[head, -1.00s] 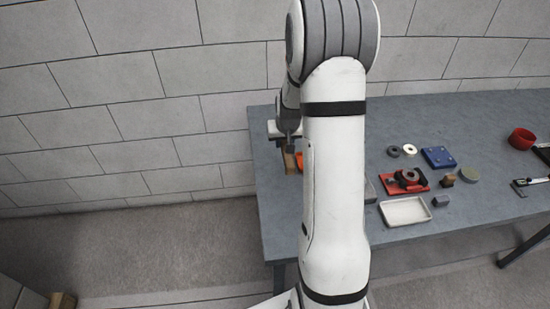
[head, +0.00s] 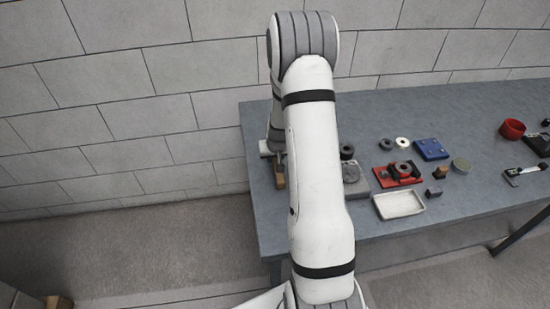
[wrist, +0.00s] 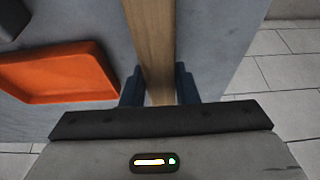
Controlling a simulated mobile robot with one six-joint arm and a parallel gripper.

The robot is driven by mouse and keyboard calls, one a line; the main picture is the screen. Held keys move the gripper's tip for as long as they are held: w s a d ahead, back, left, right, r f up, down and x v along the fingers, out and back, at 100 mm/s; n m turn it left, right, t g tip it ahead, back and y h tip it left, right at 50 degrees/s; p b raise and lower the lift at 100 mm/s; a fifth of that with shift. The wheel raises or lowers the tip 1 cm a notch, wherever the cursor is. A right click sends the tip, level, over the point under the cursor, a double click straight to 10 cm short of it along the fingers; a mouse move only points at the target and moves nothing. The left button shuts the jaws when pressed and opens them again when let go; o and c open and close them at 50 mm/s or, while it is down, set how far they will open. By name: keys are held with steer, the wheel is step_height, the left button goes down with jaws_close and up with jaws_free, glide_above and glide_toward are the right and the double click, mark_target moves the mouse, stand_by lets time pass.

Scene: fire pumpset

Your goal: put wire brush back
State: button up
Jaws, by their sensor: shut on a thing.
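The wire brush shows as a long wooden bar (wrist: 152,45) in the wrist view. My gripper (wrist: 158,88) is shut on it, with one dark finger on each side. The bristles are not visible. In the head view the brush (head: 280,172) is a small brown upright piece below my gripper (head: 272,152), at the bench's left end. I cannot tell whether its lower end touches the bench. An orange tray (wrist: 55,72) lies left of the brush in the wrist view, and its visible floor is empty. My arm hides it in the head view.
The grey bench (head: 262,215) has its left edge close to the brush. Right of my arm are a red fixture (head: 398,174), a white tray (head: 399,204), a blue block (head: 431,149) and a red ring (head: 512,129). A block wall stands behind.

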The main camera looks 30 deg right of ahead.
steer(key=shift+f, duration=0.2)
steer(key=o, duration=0.9)
steer(key=shift+r, duration=0.1)
steer(key=shift+o, duration=0.2)
steer(key=shift+r, duration=0.55)
steer(key=s+a+r, duration=0.3)
steer(key=s+r, duration=0.1)
steer(key=r, duration=0.3)
steer(key=s+a+r+n, duration=0.1)
steer(key=s+a+r, duration=0.25)
steer(key=r, duration=0.35)
steer(key=s+a+r, duration=0.3)
steer(key=s+r, duration=0.2)
steer(key=r, duration=0.2)
steer(key=s+a+r+n, duration=0.1)
steer(key=s+a+r, duration=0.2)
steer(key=s, duration=0.4)
steer(key=s+a+r+n+g+y, duration=0.1)
steer(key=s+a, duration=0.3)
steer(key=s, duration=0.4)
steer(key=shift+r, duration=0.9)
